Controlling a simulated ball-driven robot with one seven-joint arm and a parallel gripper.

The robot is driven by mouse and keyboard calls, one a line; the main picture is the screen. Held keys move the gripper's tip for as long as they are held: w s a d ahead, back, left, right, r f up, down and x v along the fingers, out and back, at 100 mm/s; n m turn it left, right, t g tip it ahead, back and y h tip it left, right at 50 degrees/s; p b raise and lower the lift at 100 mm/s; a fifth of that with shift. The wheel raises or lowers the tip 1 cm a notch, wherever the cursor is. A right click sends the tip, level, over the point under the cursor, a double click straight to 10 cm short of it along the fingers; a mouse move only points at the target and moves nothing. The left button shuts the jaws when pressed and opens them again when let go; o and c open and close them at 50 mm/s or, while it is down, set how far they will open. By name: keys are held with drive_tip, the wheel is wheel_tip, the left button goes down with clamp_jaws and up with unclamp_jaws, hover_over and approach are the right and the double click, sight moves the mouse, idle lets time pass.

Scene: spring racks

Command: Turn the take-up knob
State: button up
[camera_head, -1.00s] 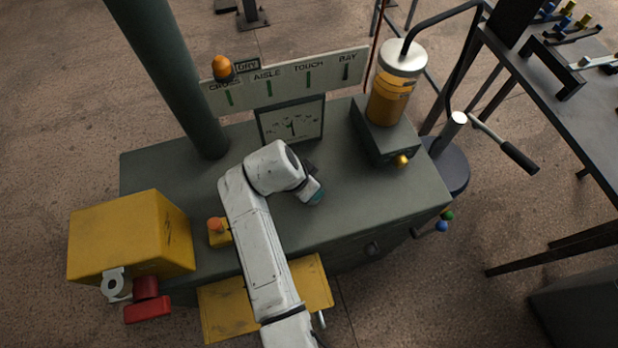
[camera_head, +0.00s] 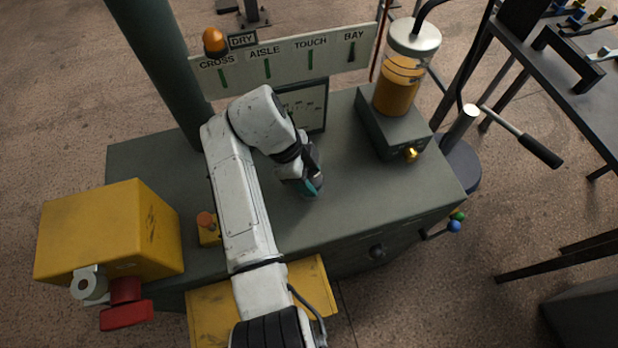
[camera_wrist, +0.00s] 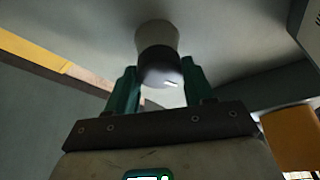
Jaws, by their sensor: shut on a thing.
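A dark round knob (camera_wrist: 160,67) with a pale, flared base (camera_wrist: 156,36) shows in the wrist view, against a grey surface. My gripper (camera_wrist: 158,78) has its two teal fingers on either side of the knob and is shut on it. In the head view my gripper (camera_head: 313,186) is low over the middle of the grey cabinet top (camera_head: 350,190), and my arm and hand hide the knob there. I cannot tell how far the knob is turned.
A gauge panel (camera_head: 312,103) stands just behind my wrist, under a sign board (camera_head: 290,60). A jar of amber liquid (camera_head: 397,95) is at right. A yellow box (camera_head: 105,232) and an orange-topped button (camera_head: 206,221) are at left. Another knob (camera_head: 377,252) is on the front face.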

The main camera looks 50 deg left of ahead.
drive_tip(key=shift+f+m+b, duration=0.15)
drive_tip(key=shift+m+b, duration=0.2)
drive_tip(key=shift+m, duration=0.25)
drive_tip(key=shift+g, duration=0.3)
drive_tip(key=o, duration=1)
drive_tip(key=p+v, duration=0.2)
drive_tip(key=v, duration=0.9)
drive_tip(key=shift+a, duration=0.2)
drive_tip(key=shift+f, duration=0.1)
